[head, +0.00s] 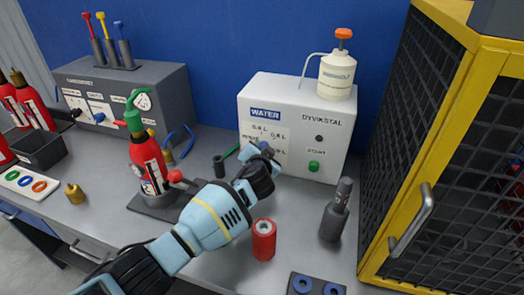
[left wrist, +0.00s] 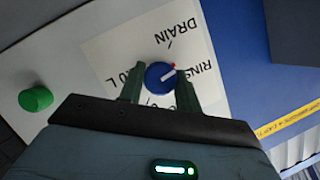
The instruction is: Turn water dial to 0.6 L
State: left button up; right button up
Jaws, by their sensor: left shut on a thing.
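The white dispenser box (head: 315,110) with the blue WATER label (head: 265,113) stands against the back wall. Its blue dial (left wrist: 158,77) has a white pointer line and a small red mark near its edge. The pointer is angled up and right in the left wrist view, toward the red mark, near the printed RINSE and DRAIN words. My left gripper (head: 262,150) reaches the dial panel; its two dark fingers are on either side of the dial, shut on it. The gripper hides part of the litre labels and most of the dial in the head view. My right gripper is out of view.
A green button (head: 314,166) sits right of the dial. A red cylinder (head: 263,240) and a grey bottle (head: 336,212) stand near my forearm. A red extinguisher (head: 148,165) stands left, and a yellow-framed mesh cabinet (head: 450,150) closes off the right.

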pick_arm(q)
jog(key=shift+f, duration=0.1)
jog(key=o, duration=1)
jog(key=shift+c, duration=0.2)
jog(key=v, duration=0.7)
jog(key=shift+s+r, duration=0.25)
jog(key=shift+s, duration=0.15)
jog(key=shift+a, duration=0.1)
